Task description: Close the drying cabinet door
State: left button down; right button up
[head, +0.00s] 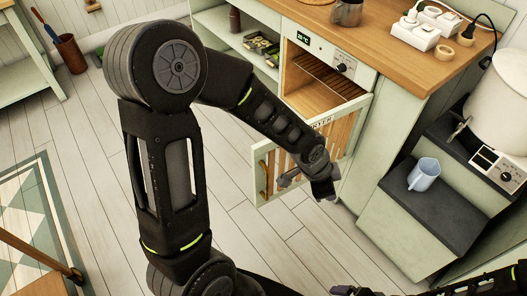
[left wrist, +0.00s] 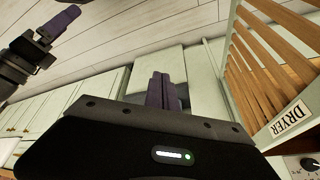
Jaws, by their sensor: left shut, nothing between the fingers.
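The drying cabinet (head: 318,93) has its upper opening showing. Its pale green slatted door (head: 272,160) stands open, swung out into the room, with a wooden handle at its left end. The door's DRYER label also shows in the left wrist view (left wrist: 290,117), with slats beside it. My left gripper (head: 326,190) is shut and empty, close to the door in the head view; whether it touches cannot be told. In the left wrist view its dark fingers (left wrist: 162,88) lie together, left of the door. My right gripper (head: 344,290) is at the bottom edge; its opening is unclear.
A wooden counter (head: 385,50) with a power strip runs above the cabinet. Dark-topped steps at right hold a blue mug (head: 423,174), beside a white pot (head: 497,110). Open shelves with items are behind my arm. Plank floor (head: 250,235) is clear in front of the door.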

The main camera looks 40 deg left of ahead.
aim_at(262, 155)
pick_arm(q)
jog(key=s+a+r+m+g+y, duration=0.1)
jog(key=s+a+r+m+y, duration=0.1)
jog(key=a+r+m, duration=0.4)
jog(key=s+a+r+m+g+y, duration=0.1)
jog(key=s+a+r+m+y, duration=0.1)
jog(key=a+r+m, duration=0.4)
jog(key=shift+s+a+r+m+y+p, duration=0.35)
jog(key=shift+a+y, duration=0.55)
jog(key=shift+a, duration=0.3)
pick_arm(e)
jog(key=shift+r, duration=0.7)
pick_arm(q)
jog(key=shift+f, duration=0.1)
jog(key=a+f, duration=0.1)
jog(key=f, duration=0.2)
jog(key=w+a+f, duration=0.1)
jog(key=a+f, duration=0.1)
jog(key=f, duration=0.1)
jog(key=w+a+f+b, duration=0.1)
jog(key=a+f, duration=0.1)
jog(key=f, duration=0.1)
jog(key=shift+w+a+f, duration=0.1)
jog(key=shift+w+f, duration=0.1)
jog(key=shift+f, duration=0.1)
jog(key=shift+w+a, duration=0.15)
jog(key=shift+a, duration=0.15)
pick_arm(e)
jog(key=shift+f, duration=0.5)
